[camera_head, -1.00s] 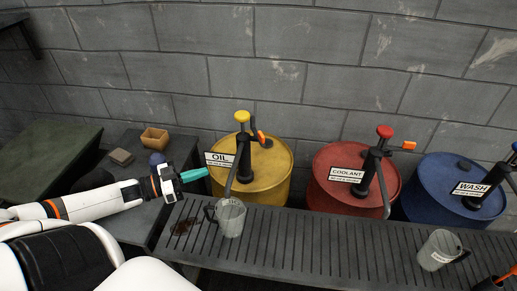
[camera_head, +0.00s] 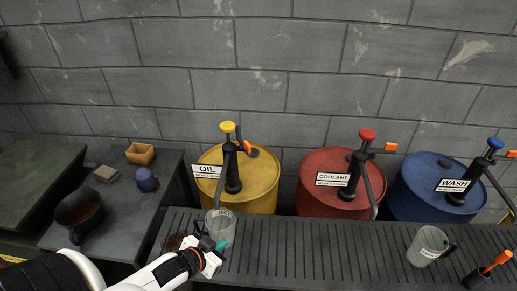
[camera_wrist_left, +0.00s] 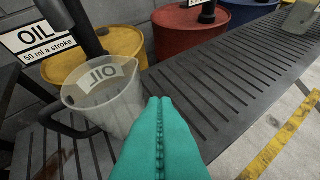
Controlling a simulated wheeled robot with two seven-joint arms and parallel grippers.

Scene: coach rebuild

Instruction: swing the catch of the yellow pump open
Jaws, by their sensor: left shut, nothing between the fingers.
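The yellow pump (camera_head: 230,160) stands on the yellow drum (camera_head: 262,183) behind the OIL sign (camera_head: 207,171). It has a yellow knob on top, a black body and a spout reaching down toward the clear jug (camera_head: 218,222). Its orange catch (camera_head: 248,147) sticks out at the upper right of the pump body. My left gripper (camera_head: 221,245) is shut and empty, low in front of the jug and well apart from the catch. In the left wrist view its teal fingers (camera_wrist_left: 160,130) are pressed together beside the jug. The catch is not visible there. My right gripper is not in view.
A red drum (camera_head: 311,184) and a blue drum (camera_head: 408,191) with similar pumps stand to the right. The slatted bench (camera_head: 330,250) is clear in the middle; another jug (camera_head: 427,246) stands at right.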

